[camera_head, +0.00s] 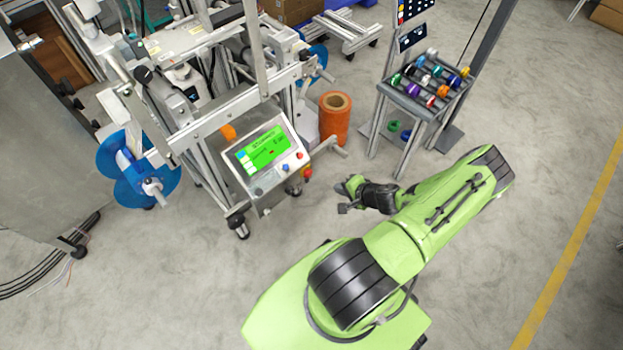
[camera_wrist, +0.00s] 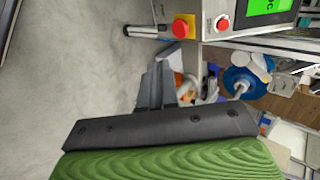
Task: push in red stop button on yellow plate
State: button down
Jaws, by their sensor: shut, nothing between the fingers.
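The red stop button (camera_wrist: 180,28) sits on a yellow plate (camera_wrist: 191,24) at the side of the control box, at the top of the wrist view. In the head view the red button (camera_head: 308,172) shows small at the lower right corner of the control panel (camera_head: 265,155). My gripper (camera_head: 343,198) is to the right of and slightly below the button in the head view, apart from it. In the wrist view my gripper (camera_wrist: 157,84) is shut and empty, with its fingers pointing up, below the button in the picture. Nothing covers the button.
The panel has a green screen (camera_head: 262,147) and another red button (camera_wrist: 222,24) on its front. An orange cylinder (camera_head: 334,122) stands behind, and a grey rack with coloured reels (camera_head: 425,85) stands at the right. Bare floor lies between my gripper and the panel.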

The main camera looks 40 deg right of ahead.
jog(key=b, duration=0.5)
send_near(309, 176)
jog(key=x, duration=0.6)
jog(key=shift+f, duration=0.25)
jog(key=shift+d, duration=0.1)
